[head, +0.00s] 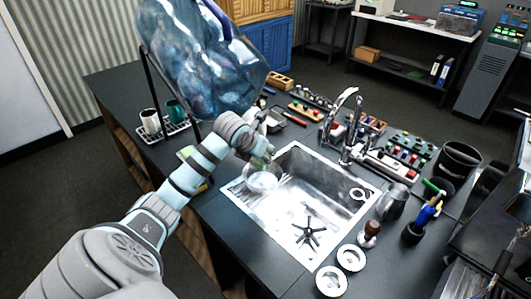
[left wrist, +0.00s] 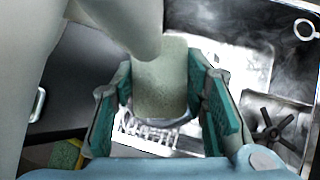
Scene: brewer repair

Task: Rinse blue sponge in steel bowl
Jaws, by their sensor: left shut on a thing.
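My left gripper (head: 262,152) is over the left part of the sink. Its fingers, seen in the left wrist view (left wrist: 165,105), are shut on a pale grey-green, sponge-like block (left wrist: 160,80); it does not look clearly blue. A shiny round bowl (head: 262,182) is directly below the gripper at the sink's left side. Part of a curved rim shows under the block in the wrist view. I cannot tell whether the block touches the bowl or any water. My right gripper is not in view.
The steel sink (head: 325,190) holds a black star-shaped piece (head: 308,233). A chrome faucet (head: 345,120) stands behind it. A green-yellow sponge (left wrist: 65,155) lies left of the sink. A large blue water bottle (head: 205,60) stands back left, near two mugs. Cups and tools crowd the right side.

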